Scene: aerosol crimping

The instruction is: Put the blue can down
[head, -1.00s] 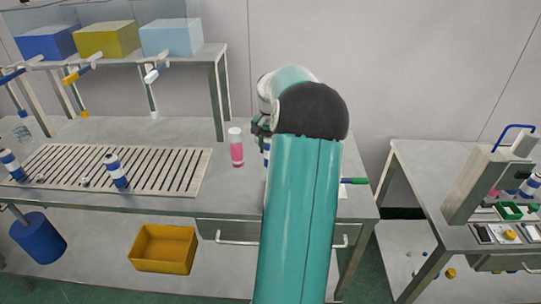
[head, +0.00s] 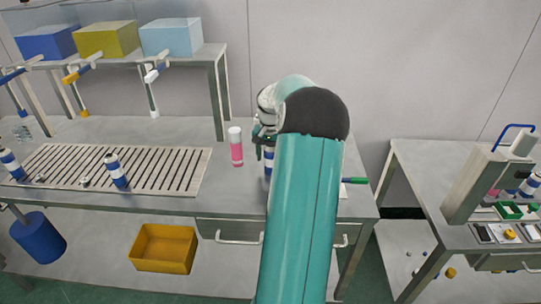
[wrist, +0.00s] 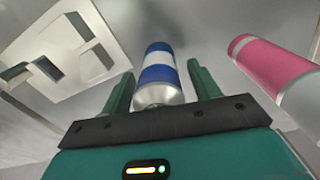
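The blue-and-white can (head: 268,160) stands at the table's right part, mostly hidden behind my arm in the head view. In the wrist view the blue can (wrist: 158,68) is between my gripper's two green fingers (wrist: 160,75), with its silver end towards the camera. Narrow gaps show between the fingers and the can, so my gripper looks open around it. In the head view my gripper (head: 262,135) is partly hidden by the arm. Contact between the can's base and the table is not clearly visible.
A pink can (head: 236,148) stands close left of the blue can and shows in the wrist view (wrist: 272,65). A white plate with square openings (wrist: 60,50) lies on the other side. A slatted rack (head: 150,172) holds more blue-and-white cans at left.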

